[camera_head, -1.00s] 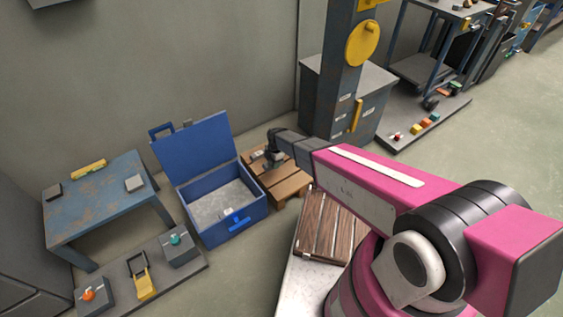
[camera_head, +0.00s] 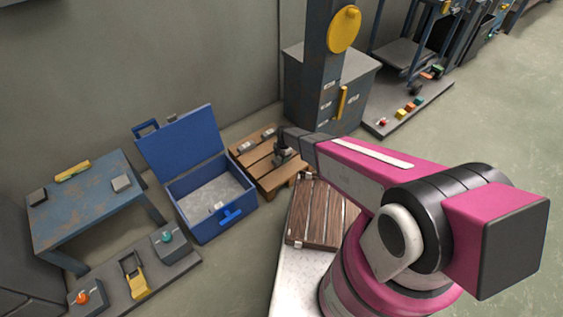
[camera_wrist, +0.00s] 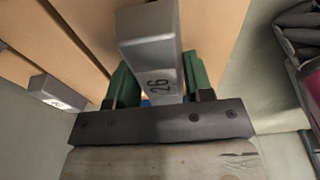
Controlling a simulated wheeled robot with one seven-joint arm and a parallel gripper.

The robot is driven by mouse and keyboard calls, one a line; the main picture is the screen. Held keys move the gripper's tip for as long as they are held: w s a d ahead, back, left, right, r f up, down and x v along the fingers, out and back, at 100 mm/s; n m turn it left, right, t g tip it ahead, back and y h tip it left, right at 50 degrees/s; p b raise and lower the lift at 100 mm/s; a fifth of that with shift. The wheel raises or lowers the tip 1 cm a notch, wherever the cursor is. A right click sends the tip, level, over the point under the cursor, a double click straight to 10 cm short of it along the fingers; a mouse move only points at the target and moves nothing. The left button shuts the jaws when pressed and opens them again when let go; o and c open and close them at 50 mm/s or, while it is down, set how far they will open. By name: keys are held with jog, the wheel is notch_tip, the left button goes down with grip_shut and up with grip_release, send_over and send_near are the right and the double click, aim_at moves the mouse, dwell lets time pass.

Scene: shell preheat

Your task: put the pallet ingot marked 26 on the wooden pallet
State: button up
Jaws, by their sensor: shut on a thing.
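The ingot marked 26 (camera_wrist: 158,75) is a grey bar with a black number, held between the green finger pads of my gripper (camera_wrist: 155,85) in the wrist view. The wooden pallet (camera_head: 258,170) stands on the floor right of the blue chest. Its slats (camera_wrist: 35,35) lie behind the ingot in the wrist view. My gripper (camera_head: 284,153) is over the pallet's right part in the head view, where the held ingot is hard to make out. I cannot tell whether the ingot touches the slats.
Two other grey ingots (camera_head: 245,147) (camera_head: 268,132) lie on the pallet's far side; one with a reddish mark (camera_wrist: 52,92) shows in the wrist view. The open blue chest (camera_head: 207,200) is left of the pallet. A grey cabinet (camera_head: 325,90) with a post stands behind right.

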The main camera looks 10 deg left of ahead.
jog(key=shift+f, duration=1.7)
jog(key=shift+f, duration=0.1)
jog(key=o, duration=1.2)
